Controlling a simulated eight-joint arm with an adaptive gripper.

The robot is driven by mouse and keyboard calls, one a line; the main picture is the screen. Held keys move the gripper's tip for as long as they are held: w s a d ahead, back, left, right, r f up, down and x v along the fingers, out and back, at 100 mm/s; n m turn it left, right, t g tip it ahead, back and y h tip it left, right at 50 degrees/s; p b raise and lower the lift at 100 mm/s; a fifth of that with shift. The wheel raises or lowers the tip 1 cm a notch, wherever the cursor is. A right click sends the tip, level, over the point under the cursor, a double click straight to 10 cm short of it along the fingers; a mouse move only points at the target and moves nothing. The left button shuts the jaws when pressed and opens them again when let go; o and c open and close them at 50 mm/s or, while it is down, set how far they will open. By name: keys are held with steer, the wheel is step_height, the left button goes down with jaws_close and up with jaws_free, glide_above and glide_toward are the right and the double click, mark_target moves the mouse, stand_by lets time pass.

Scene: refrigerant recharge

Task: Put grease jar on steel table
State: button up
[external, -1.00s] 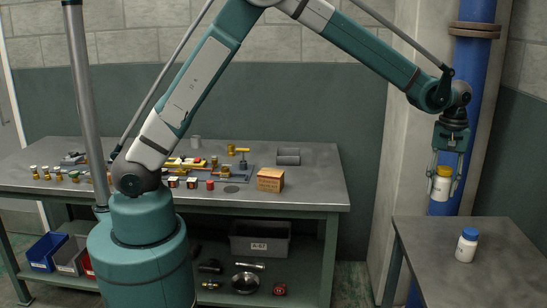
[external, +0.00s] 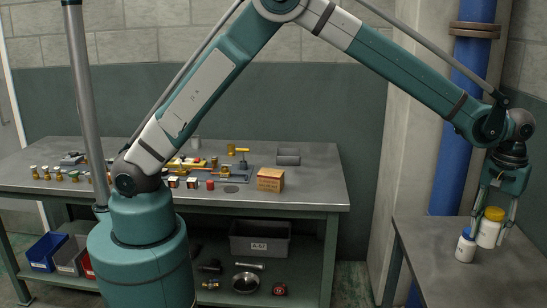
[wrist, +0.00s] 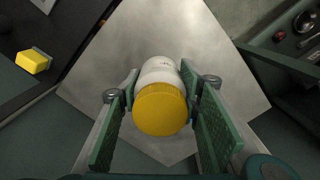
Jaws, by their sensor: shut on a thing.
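The grease jar (external: 489,229), white with a yellow lid, is upright between the fingers of my gripper (external: 491,216) in the external view. My gripper is shut on it, one finger on each side. In the wrist view the jar (wrist: 160,103) sits between the green pads of my gripper (wrist: 163,98), yellow lid toward the camera. The steel table (external: 490,275) is at the lower right, and its bare grey top (wrist: 150,30) spreads below the jar in the wrist view. I cannot tell whether the jar's base touches the top.
A white bottle with a blue cap (external: 466,246) stands on the steel table just left of the jar. A blue pipe (external: 455,160) rises behind this table. A long workbench (external: 310,180) with small fittings and a cardboard box (external: 270,180) stands left. The table's front is clear.

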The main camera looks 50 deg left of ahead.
steer(key=shift+f, duration=2.8)
steer(key=shift+f, duration=3.1)
steer(key=shift+f, duration=1.85)
steer(key=shift+f+b, duration=0.2)
steer(key=shift+b, duration=0.1)
steer(key=o, duration=1)
steer(key=shift+r, duration=0.15)
